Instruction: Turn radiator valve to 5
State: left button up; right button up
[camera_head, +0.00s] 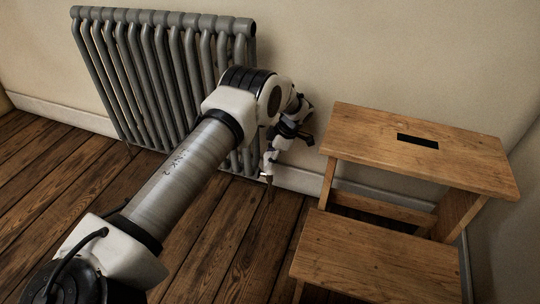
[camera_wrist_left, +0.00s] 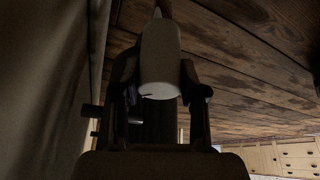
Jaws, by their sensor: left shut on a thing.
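The radiator valve (camera_wrist_left: 160,62) is a pale, rounded cylinder in the left wrist view. It sits between the two dark fingers of my left gripper (camera_wrist_left: 160,88), which is shut on it. A small dark mark shows on the near edge of the valve, but I cannot read any number. In the head view my left gripper (camera_head: 277,146) is low by the wall at the right end of the grey radiator (camera_head: 165,70). The pale valve (camera_head: 268,160) shows small there, partly covered by the gripper. My right gripper is in neither view.
A wooden step stool (camera_head: 365,250) stands close to the right of my left gripper. Its top step (camera_head: 450,160) has a dark slot. The wall and skirting board are right behind the gripper. The plank floor (camera_head: 225,225) in front is clear.

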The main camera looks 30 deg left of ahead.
pick_arm(q)
jog(key=m+t+p, duration=0.2)
jog(key=m+p, duration=0.3)
jog(key=p, duration=0.1)
jog(key=m+t+p, duration=0.1)
jog(key=m+p, duration=0.4)
jog(key=p, duration=0.2)
jog(key=m+t+p, duration=0.2)
jog(key=m+p, duration=0.3)
jog(key=p, duration=0.2)
jog(key=shift+s+a+r+m+t+h, duration=0.1)
jog(key=shift+s+r+m+t+h, duration=0.05)
jog(key=shift+r+m+t+h, duration=0.15)
jog(key=shift+f+m+p, duration=0.15)
jog(key=shift+m+p, duration=0.55)
jog(key=shift+f+m+t+h+p, duration=0.15)
jog(key=shift+m+t+h+p, duration=0.4)
jog(key=shift+m, duration=0.55)
jog(key=o, duration=1.1)
jog(key=shift+o, duration=0.2)
jog(key=shift+f, duration=0.1)
